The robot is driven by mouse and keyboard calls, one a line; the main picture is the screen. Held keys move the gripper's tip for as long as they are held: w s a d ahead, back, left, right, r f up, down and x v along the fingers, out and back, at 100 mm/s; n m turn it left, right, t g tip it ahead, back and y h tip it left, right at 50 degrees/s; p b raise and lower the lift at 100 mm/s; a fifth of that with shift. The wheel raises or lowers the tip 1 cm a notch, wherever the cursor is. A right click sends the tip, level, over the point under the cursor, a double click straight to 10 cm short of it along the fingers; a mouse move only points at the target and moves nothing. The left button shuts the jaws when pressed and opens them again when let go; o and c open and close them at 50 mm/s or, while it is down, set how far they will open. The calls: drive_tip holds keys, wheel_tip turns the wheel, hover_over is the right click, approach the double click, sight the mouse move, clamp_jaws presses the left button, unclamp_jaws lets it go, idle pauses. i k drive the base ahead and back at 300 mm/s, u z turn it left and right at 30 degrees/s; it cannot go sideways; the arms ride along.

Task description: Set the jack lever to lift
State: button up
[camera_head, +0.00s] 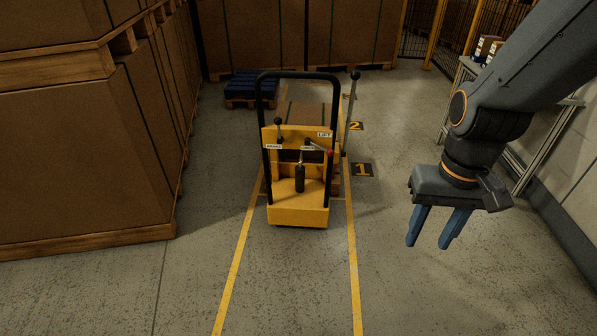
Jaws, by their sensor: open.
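A yellow pallet jack (297,214) with a black tube handle frame (300,75) stands upright in the middle of the head view, between two yellow floor lines. Its panel has several small levers and white labels; one label at the upper right reads LIFT (324,134). A lever with a red knob (330,153) slants down to the right below that label. A lever with a black knob (278,121) stands at the panel's left. My gripper (432,243) is open and empty, pointing down, to the right of the jack and apart from it.
Large cartons on pallets (88,150) fill the left side and the back. A tall thin rod (350,110) with a black knob rises right of the jack. A bench (520,150) and wall line the right. The floor (290,285) in front of the jack is clear.

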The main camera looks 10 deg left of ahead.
sight(330, 152)
drive_tip(key=k, duration=1.3)
drive_tip(key=u, duration=0.55)
drive_tip(key=i, duration=1.7)
drive_tip(key=z, duration=0.45)
